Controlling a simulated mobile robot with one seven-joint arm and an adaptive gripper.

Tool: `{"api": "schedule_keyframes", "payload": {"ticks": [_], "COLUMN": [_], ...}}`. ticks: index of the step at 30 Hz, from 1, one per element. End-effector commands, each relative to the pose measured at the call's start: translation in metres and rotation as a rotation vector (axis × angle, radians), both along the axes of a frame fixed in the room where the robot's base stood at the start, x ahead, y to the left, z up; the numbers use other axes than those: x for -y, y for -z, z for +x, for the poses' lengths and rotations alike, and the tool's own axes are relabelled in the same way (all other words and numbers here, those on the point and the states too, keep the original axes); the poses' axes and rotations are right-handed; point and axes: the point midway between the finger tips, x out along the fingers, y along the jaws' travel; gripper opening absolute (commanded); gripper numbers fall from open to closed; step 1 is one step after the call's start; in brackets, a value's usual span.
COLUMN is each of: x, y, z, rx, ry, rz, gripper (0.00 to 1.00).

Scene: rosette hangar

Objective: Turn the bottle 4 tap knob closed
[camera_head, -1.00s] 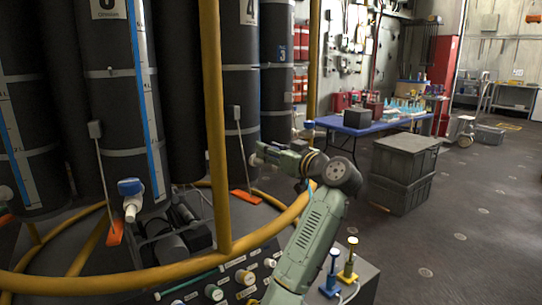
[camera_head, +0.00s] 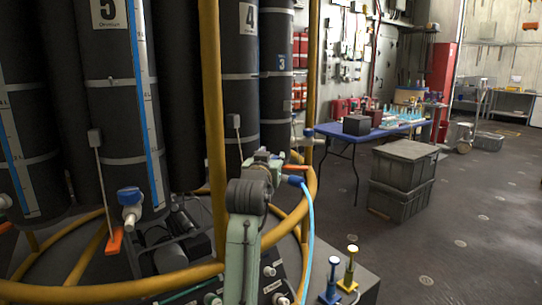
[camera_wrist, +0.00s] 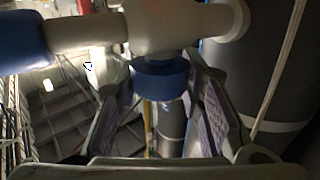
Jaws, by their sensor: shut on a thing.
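Bottle 4 (camera_head: 241,105) is a tall black cylinder with a white "4" label, left of centre in the head view. In the wrist view, a white tap body (camera_wrist: 165,25) crosses the top with a round blue knob (camera_wrist: 160,82) hanging under it. My gripper (camera_wrist: 160,75) has one finger on each side of this knob and is shut on it. In the head view my gripper (camera_head: 263,158) is at the lower part of bottle 4, and the tap there is hidden by my arm. A blue end piece (camera_wrist: 22,42) of the pipework shows at left in the wrist view.
Yellow rails (camera_head: 216,130) stand and curve around the bottles. Bottle 5 (camera_head: 118,90) has its own blue-knobbed tap (camera_head: 130,197). A blue table (camera_head: 350,130) and stacked grey crates (camera_head: 404,165) stand to the right.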

Motion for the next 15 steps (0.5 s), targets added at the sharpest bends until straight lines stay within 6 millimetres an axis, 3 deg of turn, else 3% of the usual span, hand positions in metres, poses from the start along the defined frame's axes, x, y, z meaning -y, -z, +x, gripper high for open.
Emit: {"api": "schedule_keyframes", "payload": {"ticks": [15], "x": [-0.0004], "y": [-0.0002], "z": [0.0004], "rx": [0.0], "ry": [0.162], "rz": [-0.002], "gripper": [0.07]}}
